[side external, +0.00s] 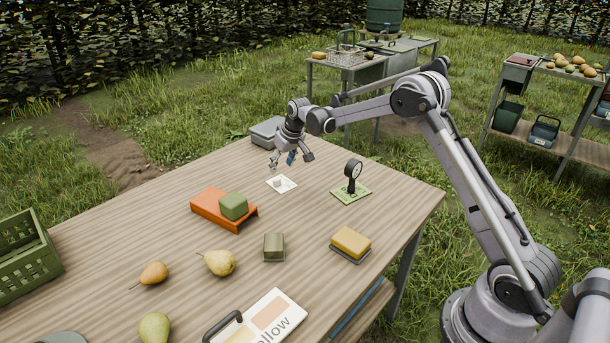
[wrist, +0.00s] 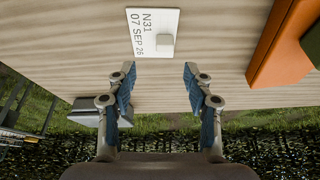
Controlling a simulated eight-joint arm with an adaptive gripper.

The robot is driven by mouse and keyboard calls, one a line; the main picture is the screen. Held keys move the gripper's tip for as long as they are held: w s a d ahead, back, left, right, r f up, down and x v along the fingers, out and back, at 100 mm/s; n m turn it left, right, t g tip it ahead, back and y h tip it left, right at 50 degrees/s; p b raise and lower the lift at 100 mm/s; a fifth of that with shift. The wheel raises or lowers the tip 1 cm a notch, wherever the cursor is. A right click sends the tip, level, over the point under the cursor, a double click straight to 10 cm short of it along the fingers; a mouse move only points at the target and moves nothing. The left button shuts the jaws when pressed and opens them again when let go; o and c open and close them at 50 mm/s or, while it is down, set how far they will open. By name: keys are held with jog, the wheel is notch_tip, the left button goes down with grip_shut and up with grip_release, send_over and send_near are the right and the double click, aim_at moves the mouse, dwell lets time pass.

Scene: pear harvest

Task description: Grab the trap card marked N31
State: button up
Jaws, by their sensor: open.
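The trap card (side external: 288,186) is a small white card with a raised pale block on it, lying flat on the wooden table. In the wrist view the card (wrist: 142,42) reads "N31" and "07 SEP 26", and its pale block (wrist: 165,43) is on its right part. My gripper (side external: 283,160) is above the table near the card in the side view. In the wrist view my gripper (wrist: 158,75) has its two blue-padded fingers spread, with nothing between them. The card lies just beyond the fingertips, apart from them.
An orange tray (side external: 210,212) with a green block (side external: 233,205) sits left of the card. A magnifier stand (side external: 352,176) on a green mat is to the right. A grey box (side external: 268,131) stands behind. Pears (side external: 220,263) and a yellow sponge-like block (side external: 351,242) lie nearer the front.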

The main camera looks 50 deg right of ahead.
aim_at(276, 179)
jog(key=shift+a+x, duration=0.2)
jog(key=shift+x, duration=1.4)
jog(key=shift+a+x, duration=0.15)
jog(key=shift+x, duration=1.45)
jog(key=shift+s, duration=0.1)
jog(key=c, duration=0.8)
